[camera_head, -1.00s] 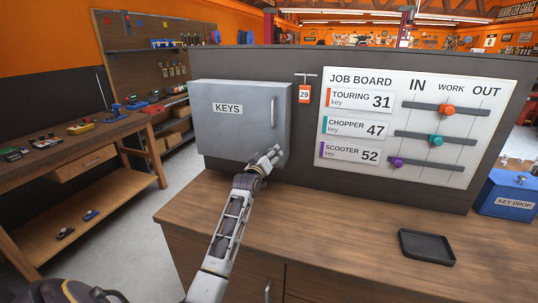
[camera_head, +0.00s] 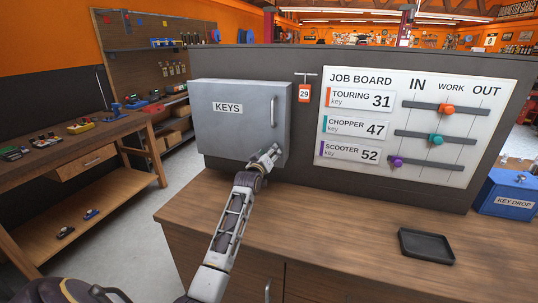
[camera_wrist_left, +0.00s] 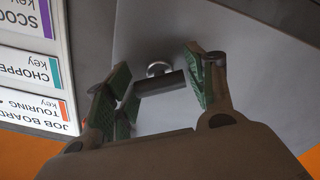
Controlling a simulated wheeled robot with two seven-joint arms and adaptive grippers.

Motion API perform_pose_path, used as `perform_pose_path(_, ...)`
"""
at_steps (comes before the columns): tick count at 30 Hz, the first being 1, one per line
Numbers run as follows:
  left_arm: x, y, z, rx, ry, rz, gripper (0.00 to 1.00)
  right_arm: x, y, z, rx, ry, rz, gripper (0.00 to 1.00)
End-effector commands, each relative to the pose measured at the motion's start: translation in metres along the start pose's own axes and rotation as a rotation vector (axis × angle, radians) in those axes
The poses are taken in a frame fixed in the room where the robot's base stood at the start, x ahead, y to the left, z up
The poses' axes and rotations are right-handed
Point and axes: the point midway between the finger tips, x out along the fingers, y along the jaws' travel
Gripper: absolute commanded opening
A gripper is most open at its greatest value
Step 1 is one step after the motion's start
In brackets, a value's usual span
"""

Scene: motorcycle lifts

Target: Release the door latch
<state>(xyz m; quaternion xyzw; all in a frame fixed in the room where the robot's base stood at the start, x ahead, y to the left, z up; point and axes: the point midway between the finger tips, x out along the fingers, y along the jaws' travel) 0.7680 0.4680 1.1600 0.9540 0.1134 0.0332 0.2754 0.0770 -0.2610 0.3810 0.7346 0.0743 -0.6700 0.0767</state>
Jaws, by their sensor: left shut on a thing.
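The grey key cabinet (camera_head: 235,140) labelled KEYS hangs on the dark panel with its door shut. A vertical bar handle (camera_head: 273,110) is on the door's right side. My left gripper (camera_head: 270,154) is at the door's lower right corner, below that handle. In the left wrist view, the left gripper (camera_wrist_left: 155,88) has a short dark latch bar (camera_wrist_left: 160,83) with a round silver part behind it between its green-padded fingers. The gripper is shut on this latch, which the fingers hide in the head view. My right gripper is not in view.
A job board (camera_head: 415,125) with coloured sliders is right of the cabinet, and an orange 29 tag (camera_head: 304,93) hangs between them. A black tray (camera_head: 427,246) and a blue key drop box (camera_head: 506,196) are on the wooden counter (camera_head: 340,225). The middle counter is clear.

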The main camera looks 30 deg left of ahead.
Motion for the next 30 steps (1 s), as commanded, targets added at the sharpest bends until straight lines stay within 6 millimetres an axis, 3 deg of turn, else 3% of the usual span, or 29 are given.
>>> perform_pose_path(11, 0.000, -0.001, 0.000, 0.067, -0.003, -0.001, 0.31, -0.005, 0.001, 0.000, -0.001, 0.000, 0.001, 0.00)
perform_pose_path(30, 0.000, 0.000, 0.000, 0.482, -0.004, 0.000, 0.31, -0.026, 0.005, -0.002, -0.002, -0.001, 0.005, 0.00)
